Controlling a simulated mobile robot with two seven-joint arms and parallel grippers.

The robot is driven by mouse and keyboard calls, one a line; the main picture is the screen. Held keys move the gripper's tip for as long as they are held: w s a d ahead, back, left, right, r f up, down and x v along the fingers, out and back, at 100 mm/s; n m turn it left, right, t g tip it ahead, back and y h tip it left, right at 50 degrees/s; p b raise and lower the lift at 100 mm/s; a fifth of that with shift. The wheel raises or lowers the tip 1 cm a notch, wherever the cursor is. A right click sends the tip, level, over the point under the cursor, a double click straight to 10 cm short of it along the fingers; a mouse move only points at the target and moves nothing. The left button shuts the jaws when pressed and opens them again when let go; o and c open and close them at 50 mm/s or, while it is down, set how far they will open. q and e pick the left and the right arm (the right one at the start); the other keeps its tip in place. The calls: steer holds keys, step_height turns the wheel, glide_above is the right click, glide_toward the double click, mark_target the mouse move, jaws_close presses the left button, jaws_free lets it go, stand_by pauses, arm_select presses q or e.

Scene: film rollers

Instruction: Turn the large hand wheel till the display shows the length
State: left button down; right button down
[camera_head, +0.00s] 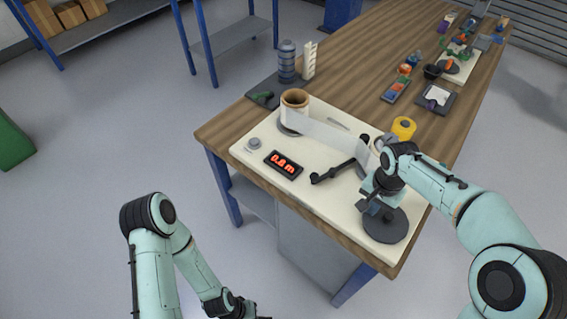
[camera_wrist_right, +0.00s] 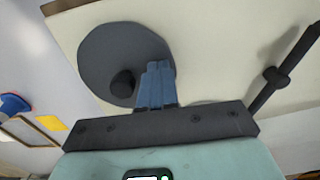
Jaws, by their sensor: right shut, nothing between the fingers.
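The large hand wheel (camera_head: 386,232) is a dark grey disc at the front right of the cream board. It also fills the upper left of the right wrist view (camera_wrist_right: 105,50), with its round dark knob (camera_wrist_right: 122,83). My right gripper (camera_head: 372,208) is over the wheel, its blue fingers (camera_wrist_right: 155,85) shut and empty just beside the knob. I cannot tell whether they touch it. The display (camera_head: 283,164) shows red digits and an "m"; the digits are too small to read surely. My left gripper (camera_head: 262,317) is low at the bottom edge, mostly cut off.
The cream board (camera_head: 320,200) carries a film roll (camera_head: 295,100), a white film strip (camera_head: 335,137), a black crank lever (camera_head: 335,172) and a grey knob (camera_head: 254,143). A yellow tape roll (camera_head: 404,128) stands behind. Trays and small items fill the far wooden table (camera_head: 440,115).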

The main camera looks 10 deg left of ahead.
steer(key=shift+a, duration=0.1)
steer(key=shift+s+a+b, duration=0.4)
steer(key=shift+s+a, duration=0.05)
steer(key=shift+a, duration=0.1)
steer(key=shift+s+a, duration=0.25)
steer(key=shift+s+a+b, duration=0.5)
steer(key=shift+s+a, duration=0.3)
steer(key=shift+c, duration=0.4)
jaws_free()
steer(key=shift+r, duration=0.1)
